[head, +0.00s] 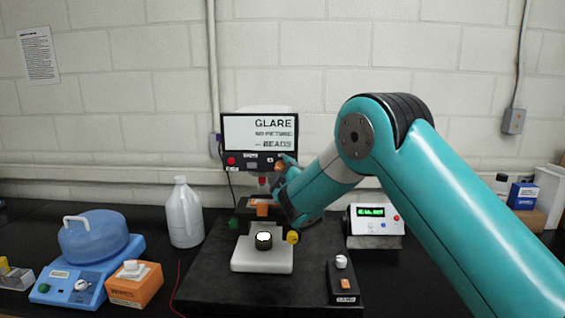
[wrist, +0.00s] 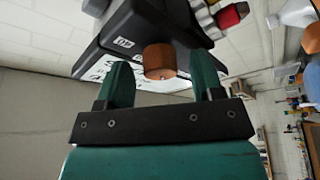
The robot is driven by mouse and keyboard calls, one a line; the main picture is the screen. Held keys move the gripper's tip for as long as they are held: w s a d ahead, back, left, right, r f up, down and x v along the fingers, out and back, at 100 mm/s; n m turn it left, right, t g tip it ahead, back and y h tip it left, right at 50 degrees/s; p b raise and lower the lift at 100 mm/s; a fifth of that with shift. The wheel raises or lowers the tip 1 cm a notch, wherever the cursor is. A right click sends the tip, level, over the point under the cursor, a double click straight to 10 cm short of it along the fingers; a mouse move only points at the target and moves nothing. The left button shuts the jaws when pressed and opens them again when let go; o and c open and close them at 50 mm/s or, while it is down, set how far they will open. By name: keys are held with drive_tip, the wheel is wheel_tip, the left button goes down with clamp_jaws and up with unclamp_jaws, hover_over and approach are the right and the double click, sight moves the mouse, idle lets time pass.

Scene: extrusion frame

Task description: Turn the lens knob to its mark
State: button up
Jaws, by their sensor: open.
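A copper-brown round knob (wrist: 160,60) sticks out from the lower right part of the dark monitor housing. A small part of it also shows in the head view (head: 279,165). I see no legible label or mark on it, so I cannot tell for certain that it is the lens knob. My gripper (wrist: 160,66) is open, with its teal fingers on either side of the knob and a visible gap on each side. In the head view my gripper (head: 284,166) is in front of the monitor's lower right corner, partly hidden by my wrist.
The monitor (head: 258,132) reads "GLARE NO PICTURE" and "BEADS". Below it is a pale stage (head: 262,262) with a yellow knob (head: 293,237). A white-knobbed black box (head: 342,282) and a green-display meter (head: 375,226) stand right. A white jug (head: 182,215) stands left.

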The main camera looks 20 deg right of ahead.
drive_tip(key=shift+w, duration=0.15)
drive_tip(key=c, duration=0.9)
drive_tip(key=shift+f+b, duration=0.2)
drive_tip(key=shift+b, duration=0.5)
drive_tip(key=m+h+b, duration=0.2)
drive_tip(key=m+b, duration=0.3)
drive_tip(key=b, duration=0.4)
drive_tip(key=m+h+b, duration=0.3)
drive_tip(key=m+b, duration=0.2)
drive_tip(key=b, duration=0.5)
drive_tip(key=m+h+b, duration=0.2)
drive_tip(key=m+b, duration=0.4)
drive_tip(key=b, duration=0.4)
drive_tip(key=shift+a+t+h, duration=0.3)
drive_tip(key=shift+a+t, duration=0.05)
drive_tip(key=shift+t, duration=0.05)
drive_tip(key=shift+m+b, duration=0.3)
